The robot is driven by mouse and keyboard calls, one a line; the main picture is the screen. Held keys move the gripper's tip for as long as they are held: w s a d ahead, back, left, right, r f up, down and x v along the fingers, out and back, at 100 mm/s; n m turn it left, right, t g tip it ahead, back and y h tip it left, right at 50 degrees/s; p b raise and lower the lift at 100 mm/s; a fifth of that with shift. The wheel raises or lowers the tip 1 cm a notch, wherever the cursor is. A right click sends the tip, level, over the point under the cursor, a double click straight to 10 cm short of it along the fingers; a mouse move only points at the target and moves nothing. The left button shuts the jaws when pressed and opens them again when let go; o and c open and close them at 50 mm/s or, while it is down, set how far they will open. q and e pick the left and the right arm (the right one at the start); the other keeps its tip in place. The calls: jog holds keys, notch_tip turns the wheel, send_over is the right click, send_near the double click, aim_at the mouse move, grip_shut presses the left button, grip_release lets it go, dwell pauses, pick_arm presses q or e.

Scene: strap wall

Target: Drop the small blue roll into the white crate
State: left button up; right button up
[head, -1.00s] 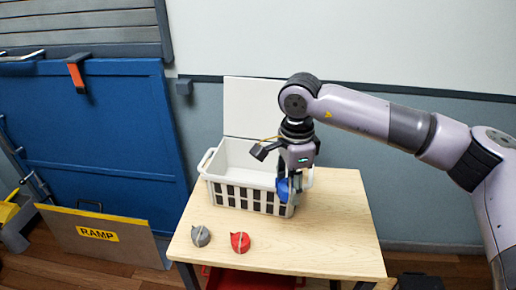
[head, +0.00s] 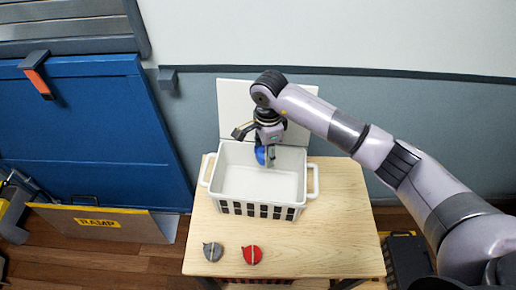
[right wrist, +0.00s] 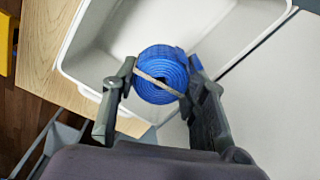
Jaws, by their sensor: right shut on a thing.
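The small blue roll (head: 261,155) is a rolled strap with a pale band around it. It shows large in the right wrist view (right wrist: 161,72), between the two fingers. My right gripper (head: 264,148) is shut on it and holds it over the white crate (head: 231,208), near the far side of the opening. The crate stands on the wooden table with handles at its left and right ends. Its visible inside floor looks empty. My left gripper is not in view.
A grey roll (head: 213,251) and a red roll (head: 252,254) lie on the wooden table (head: 335,230) in front of the crate. A white panel (head: 232,100) stands behind the crate. A board marked RAMP (head: 110,223) is on the floor at left.

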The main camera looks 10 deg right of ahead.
notch_tip(320, 180, down, 5)
jog(key=shift+s+f+b, duration=0.1)
jog(key=shift+b, duration=0.95)
jog(key=o, duration=1.1)
jog(key=shift+o, duration=0.2)
notch_tip(320, 180, up, 12)
jog(key=shift+r, duration=0.1)
